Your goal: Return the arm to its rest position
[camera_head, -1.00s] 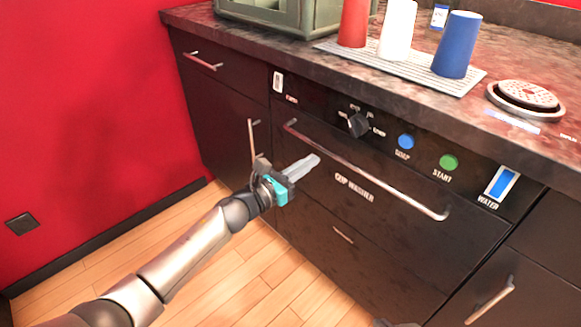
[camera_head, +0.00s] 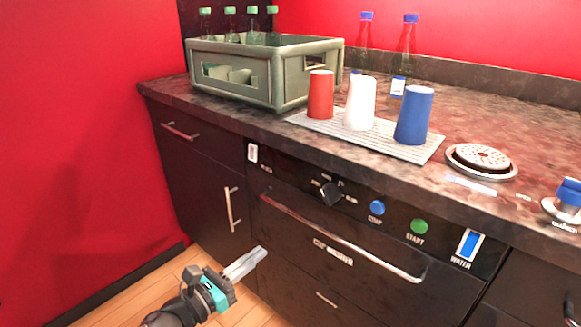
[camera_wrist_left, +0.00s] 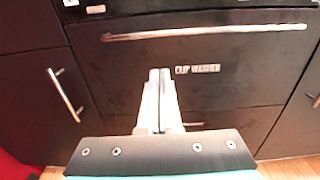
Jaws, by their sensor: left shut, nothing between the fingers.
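My left gripper (camera_head: 246,263) is low in the head view, in front of the dark cabinet beside the cup washer. Its fingers are shut with nothing between them. In the left wrist view its closed fingers (camera_wrist_left: 159,98) point at the cup washer front (camera_wrist_left: 240,75), below the long metal handle (camera_wrist_left: 205,31), and appear apart from it. Only the gripper and a short piece of my left wrist show in the head view. My right gripper is not in view.
The counter (camera_head: 225,112) carries a grey-green crate (camera_head: 240,75) with bottles, and a mat (camera_head: 425,153) with red (camera_head: 320,94), white (camera_head: 359,103) and blue (camera_head: 413,115) cups. The washer handle (camera_head: 340,240) juts from the front. Wooden floor (camera_head: 120,304) is clear at lower left.

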